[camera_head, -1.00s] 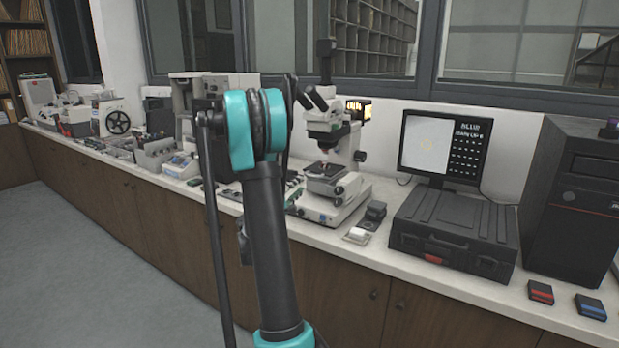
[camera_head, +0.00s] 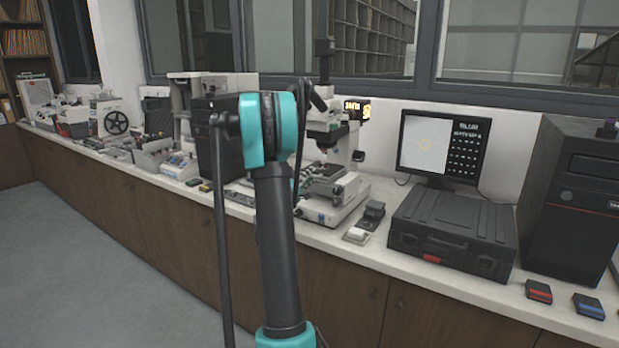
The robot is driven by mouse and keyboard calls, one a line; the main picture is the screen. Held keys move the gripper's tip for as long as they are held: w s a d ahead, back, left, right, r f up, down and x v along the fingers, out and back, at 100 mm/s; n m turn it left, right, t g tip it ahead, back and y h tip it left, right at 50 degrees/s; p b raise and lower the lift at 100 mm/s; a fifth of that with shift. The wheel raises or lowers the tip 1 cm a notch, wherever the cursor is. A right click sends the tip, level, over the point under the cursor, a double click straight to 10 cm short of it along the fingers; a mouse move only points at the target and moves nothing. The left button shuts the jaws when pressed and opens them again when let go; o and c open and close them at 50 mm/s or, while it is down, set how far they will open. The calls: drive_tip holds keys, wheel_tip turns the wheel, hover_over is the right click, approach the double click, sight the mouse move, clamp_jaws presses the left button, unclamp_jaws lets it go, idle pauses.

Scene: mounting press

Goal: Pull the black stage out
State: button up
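A white microscope-like instrument (camera_head: 345,150) stands on the bench right of my arm. A small dark stage (camera_head: 326,171) sits at its middle, above the pale base; I take this as the black stage, but it is small and partly covered. My arm, with teal joints, rises in front and hides the instrument's left side. My gripper is not visible; whether it is behind the arm or out of frame I cannot tell.
A black case (camera_head: 452,232), a monitor (camera_head: 440,146) and a black computer tower (camera_head: 572,205) stand to the right. A small dark device (camera_head: 372,213) sits beside the instrument's base. Several instruments crowd the bench at left. The floor (camera_head: 110,270) is clear at left.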

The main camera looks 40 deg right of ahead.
clamp_jaws()
drive_tip(key=r+v, duration=0.1)
drive_tip(key=v, duration=0.7)
drive_tip(key=shift+a+r, duration=0.2)
drive_tip(key=shift+a, duration=0.05)
drive_tip(key=shift+s, duration=0.15)
drive_tip(key=shift+o, duration=1.6)
unclamp_jaws()
